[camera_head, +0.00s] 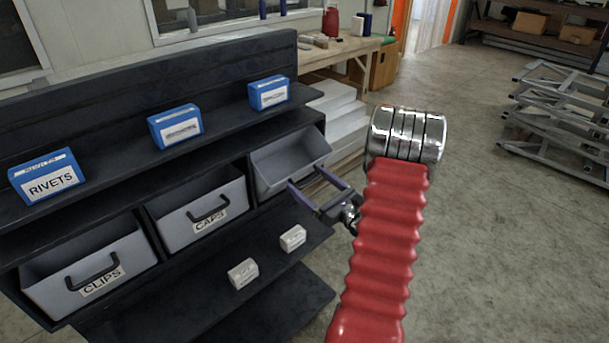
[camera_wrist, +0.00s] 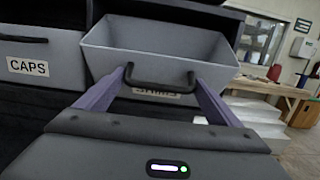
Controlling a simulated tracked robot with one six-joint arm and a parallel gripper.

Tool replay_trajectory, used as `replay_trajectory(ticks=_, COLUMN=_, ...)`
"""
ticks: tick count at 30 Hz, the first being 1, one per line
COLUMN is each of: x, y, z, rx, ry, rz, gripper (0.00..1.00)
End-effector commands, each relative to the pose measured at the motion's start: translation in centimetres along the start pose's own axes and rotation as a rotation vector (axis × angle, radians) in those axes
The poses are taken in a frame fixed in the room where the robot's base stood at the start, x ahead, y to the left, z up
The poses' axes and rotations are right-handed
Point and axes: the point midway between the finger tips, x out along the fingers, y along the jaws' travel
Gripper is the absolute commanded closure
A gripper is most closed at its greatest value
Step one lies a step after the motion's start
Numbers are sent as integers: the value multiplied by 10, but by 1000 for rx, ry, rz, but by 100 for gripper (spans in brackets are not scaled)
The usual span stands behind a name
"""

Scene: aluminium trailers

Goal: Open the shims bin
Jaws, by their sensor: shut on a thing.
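The shims bin (camera_head: 290,165) is the grey bin at the right end of the row in the head view. It stands out from the rack with its open top showing and looks empty in the visible part. In the wrist view the shims bin (camera_wrist: 158,60) fills the upper middle, its label partly covered by its dark handle (camera_wrist: 160,84). My gripper (camera_head: 308,180) has its purple fingers at the two ends of that handle and is shut on it. It also shows in the wrist view (camera_wrist: 160,78). The handle is mostly hidden in the head view.
The caps bin (camera_head: 200,213) and clips bin (camera_head: 88,270) sit to the left. Blue boxes, including rivets (camera_head: 47,177), stand on the shelf above. Two small white boxes (camera_head: 243,273) lie on the shelf below. The floor (camera_head: 500,260) at right is open.

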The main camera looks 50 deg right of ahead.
Motion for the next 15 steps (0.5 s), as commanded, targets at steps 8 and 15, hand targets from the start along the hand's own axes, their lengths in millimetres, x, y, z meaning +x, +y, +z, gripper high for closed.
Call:
replay_trajectory(ticks=8, x=-15, y=1, z=-26, rx=8, ry=18, rz=-4, gripper=53)
replay_trajectory(ticks=15, x=-19, y=1, z=-34, rx=7, ry=17, rz=-3, gripper=53)
